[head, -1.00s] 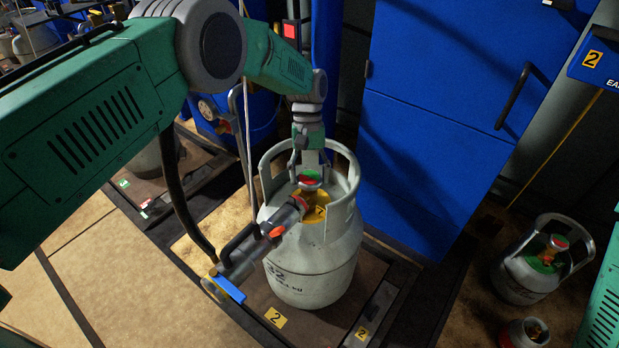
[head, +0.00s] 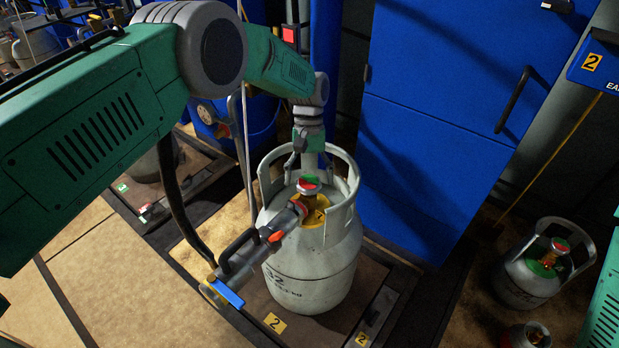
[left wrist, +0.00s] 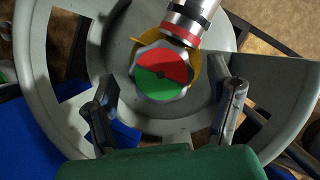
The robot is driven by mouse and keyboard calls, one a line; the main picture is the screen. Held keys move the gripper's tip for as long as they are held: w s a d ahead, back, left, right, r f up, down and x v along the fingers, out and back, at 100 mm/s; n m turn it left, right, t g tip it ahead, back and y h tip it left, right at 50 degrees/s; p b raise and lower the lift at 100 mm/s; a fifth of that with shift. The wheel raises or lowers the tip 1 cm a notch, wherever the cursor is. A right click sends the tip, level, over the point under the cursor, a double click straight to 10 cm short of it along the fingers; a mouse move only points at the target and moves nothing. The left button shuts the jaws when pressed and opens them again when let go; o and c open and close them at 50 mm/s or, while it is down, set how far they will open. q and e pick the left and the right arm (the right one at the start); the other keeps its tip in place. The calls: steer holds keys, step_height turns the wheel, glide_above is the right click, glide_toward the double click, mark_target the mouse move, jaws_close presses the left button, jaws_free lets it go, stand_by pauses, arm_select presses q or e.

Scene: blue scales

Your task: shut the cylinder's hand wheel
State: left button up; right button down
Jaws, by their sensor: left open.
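The grey gas cylinder (head: 312,262) stands upright on a platform in the head view. Its hand wheel (head: 308,185), half red and half green, sits on top inside the collar (head: 345,180). In the left wrist view the wheel (left wrist: 162,73) shows red at upper right and green at lower left. My left gripper (head: 308,168) reaches down inside the collar, at the wheel's far side. In the left wrist view its two fingers (left wrist: 168,103) are spread wide, below and either side of the wheel, with nothing visible between them. My right gripper is out of view.
A silver coupling (head: 258,248) with a black handle and blue lever joins the valve's near-left side; a dark hose (head: 180,195) runs from it. A blue cabinet (head: 455,120) stands behind right. Another cylinder (head: 535,272) stands at lower right.

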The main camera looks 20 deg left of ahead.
arm_select(q)
steer(key=shift+r, duration=0.1)
steer(key=shift+w+r, duration=0.1)
steer(key=shift+r, duration=0.1)
steer(key=v, duration=1.1)
steer(key=shift+w, duration=0.2)
steer(key=shift+a+r, duration=0.1)
steer(key=shift+a, duration=0.05)
